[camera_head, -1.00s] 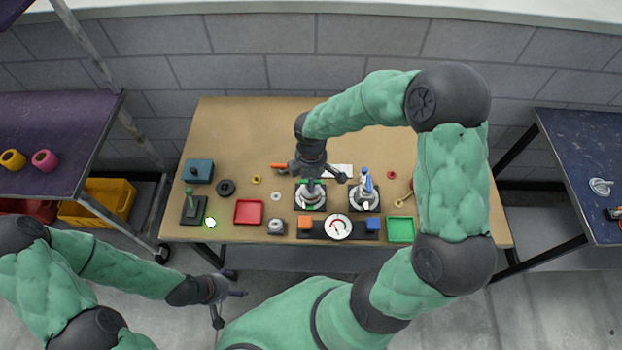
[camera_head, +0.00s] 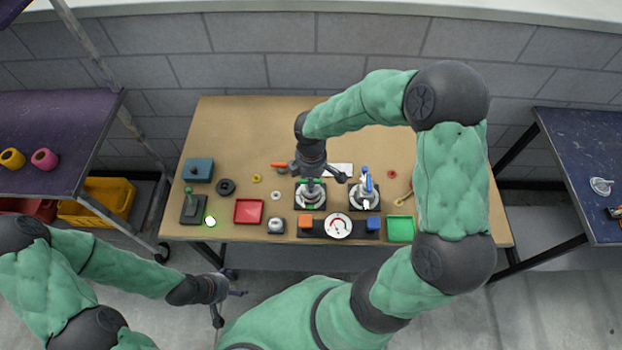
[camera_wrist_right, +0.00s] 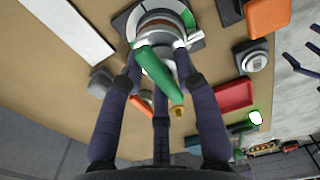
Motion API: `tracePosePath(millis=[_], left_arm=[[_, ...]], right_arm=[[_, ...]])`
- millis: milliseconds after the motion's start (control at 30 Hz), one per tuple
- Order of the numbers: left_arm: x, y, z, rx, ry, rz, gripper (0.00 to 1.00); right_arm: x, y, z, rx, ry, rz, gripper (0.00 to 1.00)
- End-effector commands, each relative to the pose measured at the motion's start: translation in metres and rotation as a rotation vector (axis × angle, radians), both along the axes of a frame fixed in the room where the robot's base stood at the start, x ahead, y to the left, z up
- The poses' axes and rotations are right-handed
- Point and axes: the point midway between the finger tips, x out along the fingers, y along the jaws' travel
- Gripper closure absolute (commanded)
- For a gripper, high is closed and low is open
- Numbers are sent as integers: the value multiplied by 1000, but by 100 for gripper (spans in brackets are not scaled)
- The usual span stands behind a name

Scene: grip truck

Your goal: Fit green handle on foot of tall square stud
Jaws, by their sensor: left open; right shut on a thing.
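In the head view the green handle (camera_head: 312,181) shows as a small bar over the left round grey fitting (camera_head: 310,199). In the right wrist view the handle's far end overlaps this fitting (camera_wrist_right: 160,22). The square stud is hidden under the handle and fingers, so I cannot tell whether they touch. My left gripper (camera_head: 228,304) is open and empty, in front of the table's front edge.
A second fitting with a blue-and-white top (camera_head: 365,190) stands just right. A gauge panel (camera_head: 338,226) lies in front, with a red tray (camera_head: 248,211) left and a green tray (camera_head: 400,229) right. An orange-handled item (camera_head: 281,165) lies behind. The table's back is clear.

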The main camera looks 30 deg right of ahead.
Motion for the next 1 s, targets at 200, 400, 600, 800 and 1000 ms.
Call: tracePosePath(millis=[200, 400, 600, 800, 1000], left_arm=[[0, 0, -1, 0, 0, 0, 25], [0, 0, -2, 0, 0, 0, 25], [0, 0, -3, 0, 0, 0, 25], [0, 0, -2, 0, 0, 0, 25], [0, 0, -2, 0, 0, 0, 25]], right_arm=[[0, 0, -2, 0, 0, 0, 100], [0, 0, -4, 0, 0, 0, 100], [0, 0, -5, 0, 0, 0, 48], [0, 0, -5, 0, 0, 0, 41], [0, 0, -5, 0, 0, 0, 25]])
